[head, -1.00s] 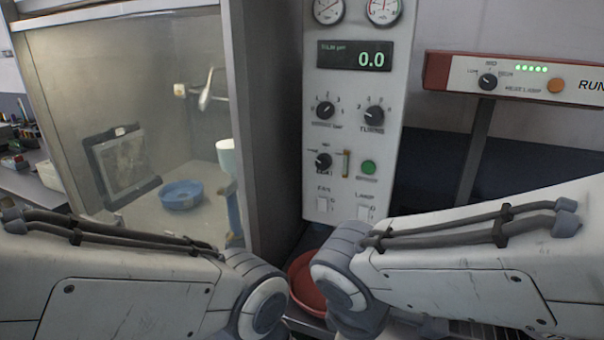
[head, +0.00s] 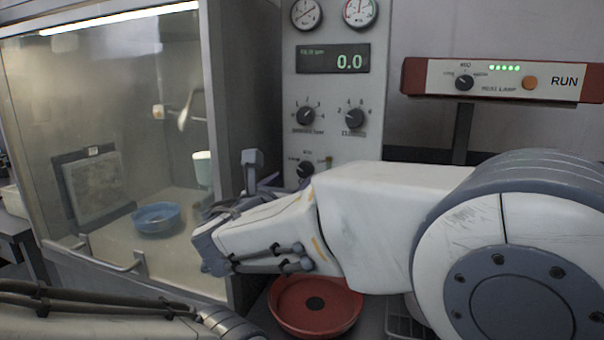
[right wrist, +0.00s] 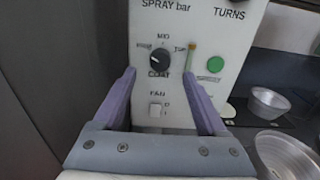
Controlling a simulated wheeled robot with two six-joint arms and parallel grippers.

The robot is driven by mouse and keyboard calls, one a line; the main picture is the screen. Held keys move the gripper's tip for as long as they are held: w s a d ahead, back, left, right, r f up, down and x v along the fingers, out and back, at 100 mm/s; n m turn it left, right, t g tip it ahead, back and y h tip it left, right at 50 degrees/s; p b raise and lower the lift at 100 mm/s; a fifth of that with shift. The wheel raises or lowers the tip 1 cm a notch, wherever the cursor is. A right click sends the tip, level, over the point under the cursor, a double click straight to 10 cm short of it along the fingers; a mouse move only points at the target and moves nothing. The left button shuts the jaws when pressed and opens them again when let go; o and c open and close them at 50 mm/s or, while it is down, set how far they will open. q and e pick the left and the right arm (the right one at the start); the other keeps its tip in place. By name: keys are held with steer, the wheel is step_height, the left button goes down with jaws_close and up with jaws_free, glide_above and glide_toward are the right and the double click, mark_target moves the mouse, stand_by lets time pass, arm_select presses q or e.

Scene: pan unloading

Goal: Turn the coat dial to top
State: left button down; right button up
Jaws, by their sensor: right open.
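The coat dial (right wrist: 160,60) is a round black knob on the white control panel, with COAT printed below it, MID above and TOP at its upper right. Its white mark seems to point to the upper left, toward a small blurred label. In the head view the dial (head: 306,168) is partly hidden behind my right arm. My right gripper (right wrist: 159,76) is open and empty, its two purple fingers on either side of the dial's column, apart from the knob. In the head view the right gripper (head: 276,178) is mostly hidden by its own wrist. My left gripper is out of view.
A small brass lever (right wrist: 191,54) and a green button (right wrist: 215,64) sit right of the dial; a FAN switch (right wrist: 157,110) is below. The glass cabinet (head: 225,60) stands close on the left. A red pan (head: 345,318) lies below my right arm.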

mark_target(304, 170)
steer(key=x, duration=0.6)
steer(key=shift+w+d+p, duration=0.1)
steer(key=shift+w+p, duration=0.2)
